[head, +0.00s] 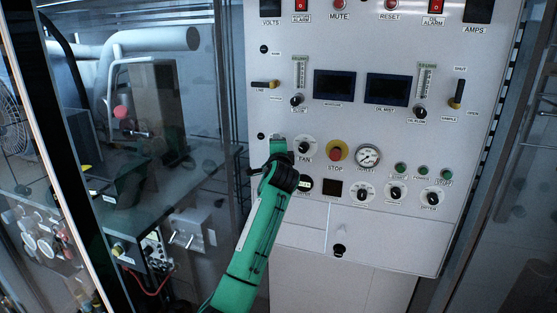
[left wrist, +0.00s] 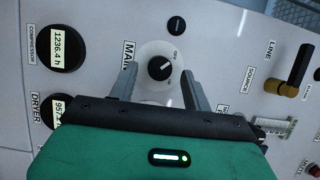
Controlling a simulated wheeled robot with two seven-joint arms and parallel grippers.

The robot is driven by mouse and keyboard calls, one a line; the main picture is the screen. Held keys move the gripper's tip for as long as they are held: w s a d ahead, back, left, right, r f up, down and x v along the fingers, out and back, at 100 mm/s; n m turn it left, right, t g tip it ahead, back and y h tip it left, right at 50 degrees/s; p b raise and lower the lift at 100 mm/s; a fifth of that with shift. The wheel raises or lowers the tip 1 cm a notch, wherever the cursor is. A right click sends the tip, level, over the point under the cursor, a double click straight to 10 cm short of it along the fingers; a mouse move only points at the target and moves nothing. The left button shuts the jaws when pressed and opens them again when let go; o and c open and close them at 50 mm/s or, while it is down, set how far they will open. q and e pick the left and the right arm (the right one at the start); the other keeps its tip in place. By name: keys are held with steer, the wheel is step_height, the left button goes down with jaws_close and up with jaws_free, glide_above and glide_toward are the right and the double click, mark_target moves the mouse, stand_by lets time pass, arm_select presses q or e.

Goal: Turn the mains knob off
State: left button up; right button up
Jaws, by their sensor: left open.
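The mains knob (left wrist: 155,70) is a small black round knob on a pale round plate, in the middle of the left wrist view beside a partly hidden "MAIN" label. A short white mark shows on its face; I cannot tell for sure which setting it points to. My left gripper (left wrist: 161,83) is open, with one grey finger on each side of the knob; I see no clear contact. In the head view my left gripper (head: 278,148) is at the panel, left of the FAN knob, and hides the mains knob. My right gripper is not in view.
The white panel (head: 345,235) carries the FAN knob (head: 304,147), the red STOP button (head: 336,154) on yellow, and a gauge (head: 368,156) to the right. The LINE source handle (left wrist: 288,75) is right of the knob in the left wrist view. Glass-fronted machinery stands at left.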

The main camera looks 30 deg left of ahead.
arm_select(q)
steer(key=b+v, duration=0.5)
steer(key=v, duration=0.8)
steer(key=shift+w, duration=0.1)
